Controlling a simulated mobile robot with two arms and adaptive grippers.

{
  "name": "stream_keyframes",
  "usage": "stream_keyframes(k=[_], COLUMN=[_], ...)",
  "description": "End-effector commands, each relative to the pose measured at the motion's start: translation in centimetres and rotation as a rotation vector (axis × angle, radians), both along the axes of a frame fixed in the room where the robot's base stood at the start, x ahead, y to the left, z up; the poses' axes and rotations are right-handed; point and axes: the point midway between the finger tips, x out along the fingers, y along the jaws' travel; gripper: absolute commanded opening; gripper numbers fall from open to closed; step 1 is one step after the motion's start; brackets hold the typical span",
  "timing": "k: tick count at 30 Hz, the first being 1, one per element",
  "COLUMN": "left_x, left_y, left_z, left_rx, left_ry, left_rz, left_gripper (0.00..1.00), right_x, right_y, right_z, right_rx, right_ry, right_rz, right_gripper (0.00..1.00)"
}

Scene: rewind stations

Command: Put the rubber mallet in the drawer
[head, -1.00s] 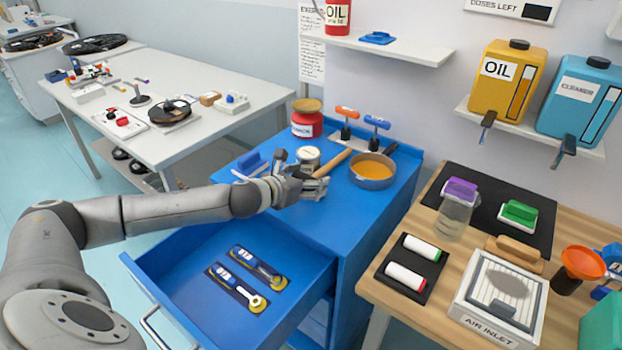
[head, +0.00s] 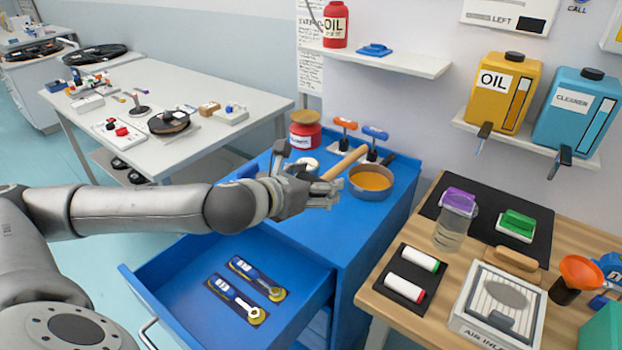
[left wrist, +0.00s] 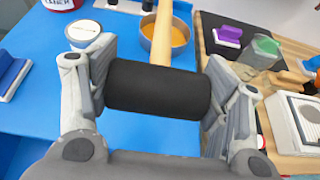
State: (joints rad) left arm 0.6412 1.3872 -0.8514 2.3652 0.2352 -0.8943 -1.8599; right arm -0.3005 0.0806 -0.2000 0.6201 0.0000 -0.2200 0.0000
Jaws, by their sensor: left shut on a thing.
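The rubber mallet has a thick black head (left wrist: 158,90) and a wooden handle (head: 345,163). My left gripper (head: 302,190) is shut on the mallet's head, one finger at each end in the left wrist view. It holds the mallet above the blue cabinet top, with the handle pointing away toward the back. In the head view my gripper hides the head. The blue drawer (head: 180,278) is pulled open below and left of my gripper. Two wrench-like tools (head: 245,285) lie in it, and its left part is bare. My right gripper is not in view.
On the cabinet top stand a pan of orange liquid (head: 371,182), a red jar (head: 305,135), a white-lidded tin (left wrist: 84,31) and tools with orange and blue handles (head: 374,136). A wooden bench (head: 395,308) with several items stands at the right.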

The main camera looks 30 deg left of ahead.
Motion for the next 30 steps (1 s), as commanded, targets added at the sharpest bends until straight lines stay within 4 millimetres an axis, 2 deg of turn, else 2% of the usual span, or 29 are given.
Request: stream_keyframes(k=[6,14,24,30], left_x=[-1.3,-1.3,-0.2,-0.1], left_y=[-1.2,-1.9,-6.5,-8.5], left_z=[0.9,1.2,3.3,4.6], left_rx=[-0.001,-0.003,-0.012,-0.012], left_ry=[-0.003,-0.005,-0.005,-0.002], left_rz=[-0.001,-0.004,-0.015,0.008], left_gripper=[0.33,0.33,0.33,0.33], right_x=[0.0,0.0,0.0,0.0], right_y=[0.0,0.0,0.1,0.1], right_z=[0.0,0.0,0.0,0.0], right_rx=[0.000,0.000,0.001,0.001], right_ry=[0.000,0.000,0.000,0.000], right_rz=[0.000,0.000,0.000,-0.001], right_gripper=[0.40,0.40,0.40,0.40])
